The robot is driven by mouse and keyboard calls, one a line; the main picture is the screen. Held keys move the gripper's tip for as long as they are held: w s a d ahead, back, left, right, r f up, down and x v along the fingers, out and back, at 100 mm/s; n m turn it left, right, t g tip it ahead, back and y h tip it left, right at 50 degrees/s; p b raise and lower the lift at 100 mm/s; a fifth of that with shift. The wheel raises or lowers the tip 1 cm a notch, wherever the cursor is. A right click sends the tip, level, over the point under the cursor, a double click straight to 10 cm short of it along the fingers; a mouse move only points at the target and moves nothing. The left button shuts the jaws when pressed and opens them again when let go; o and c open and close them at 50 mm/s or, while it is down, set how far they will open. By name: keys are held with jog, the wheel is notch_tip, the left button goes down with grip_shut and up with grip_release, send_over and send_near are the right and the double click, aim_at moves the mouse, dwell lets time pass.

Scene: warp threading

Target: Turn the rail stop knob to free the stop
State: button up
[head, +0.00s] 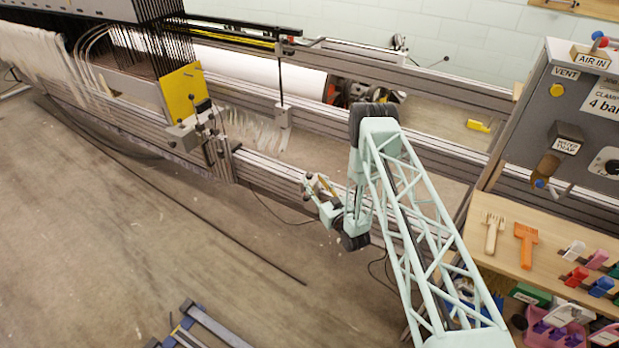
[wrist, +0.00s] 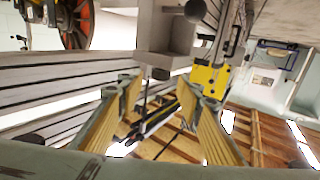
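My gripper (head: 318,186) is in front of the near grey rail (head: 275,176), right of the grey block assembly (head: 215,146) with the yellow plate (head: 183,90). In the wrist view my gripper (wrist: 158,84) is open and empty, its two yellow-lined fingers spread apart. Ahead of and above the fingertips is a grey block (wrist: 165,32). A dark round knob (wrist: 195,10) shows beside the block's upper part, and a small dark round end (wrist: 160,74) shows under it. I cannot tell for certain which is the rail stop knob. The fingers appear apart from both.
The yellow plate also shows in the wrist view (wrist: 212,78). At the right stand a grey control panel (head: 560,110) and a wooden bench (head: 500,205) with combs and coloured clips. A blue-grey frame (head: 210,325) lies on the floor. Open floor (head: 150,240) is in front of the rail.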

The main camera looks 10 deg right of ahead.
aim_at(311, 177)
jog(key=shift+b+x, duration=0.5)
jog(key=shift+x, duration=2)
jog(key=shift+c, duration=0.5)
jog(key=c, duration=0.8)
